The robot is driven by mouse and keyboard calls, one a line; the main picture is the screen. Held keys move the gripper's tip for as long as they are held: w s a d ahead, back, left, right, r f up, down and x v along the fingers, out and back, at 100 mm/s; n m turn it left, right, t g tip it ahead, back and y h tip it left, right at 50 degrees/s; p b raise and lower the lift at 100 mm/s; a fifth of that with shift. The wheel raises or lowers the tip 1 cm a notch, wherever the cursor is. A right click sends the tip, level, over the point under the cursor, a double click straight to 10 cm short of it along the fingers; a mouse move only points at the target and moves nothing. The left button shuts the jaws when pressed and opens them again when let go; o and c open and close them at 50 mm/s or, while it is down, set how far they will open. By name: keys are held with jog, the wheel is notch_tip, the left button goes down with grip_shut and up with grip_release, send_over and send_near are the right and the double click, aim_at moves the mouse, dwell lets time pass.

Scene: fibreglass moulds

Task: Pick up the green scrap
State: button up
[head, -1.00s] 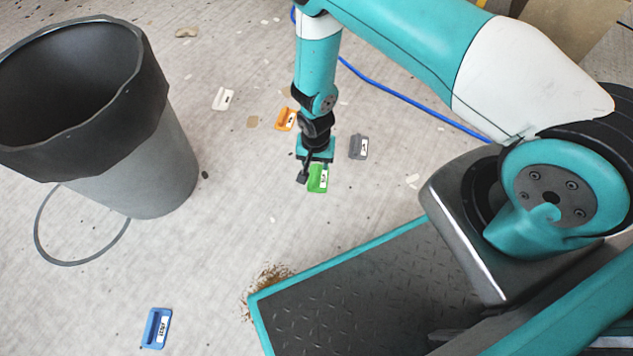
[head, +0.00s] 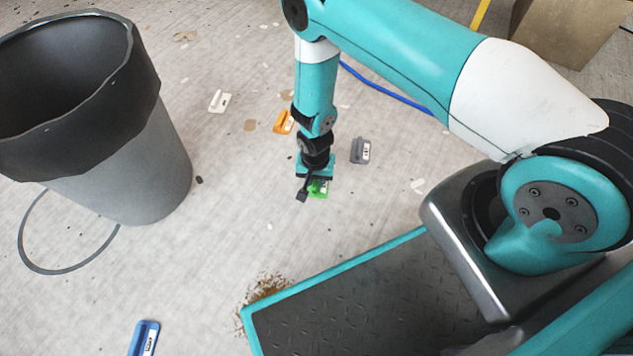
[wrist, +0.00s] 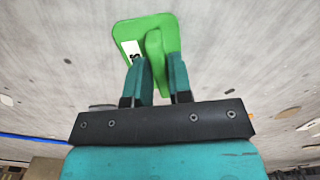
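The green scrap (wrist: 130,35) is a flat plate with a raised rib and a white label, in the upper middle of the wrist view. In the head view the green scrap (head: 319,190) shows just under my gripper, partly covered by it. My gripper (wrist: 160,60) has its two teal fingers on either side of the rib, with a gap between them as wide as the rib. I cannot tell whether they press on it. In the head view my gripper (head: 315,184) points straight down. The scrap looks to be on the floor.
A grey scrap (head: 360,150) lies right of my gripper, orange (head: 283,121) and white (head: 219,101) ones behind. A blue scrap (head: 145,338) lies at the front left. A bin (head: 140,165) stands left. A blue cable (head: 385,88) crosses the floor behind my arm.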

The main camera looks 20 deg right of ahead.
grip_shut()
jog(key=shift+r, duration=0.1)
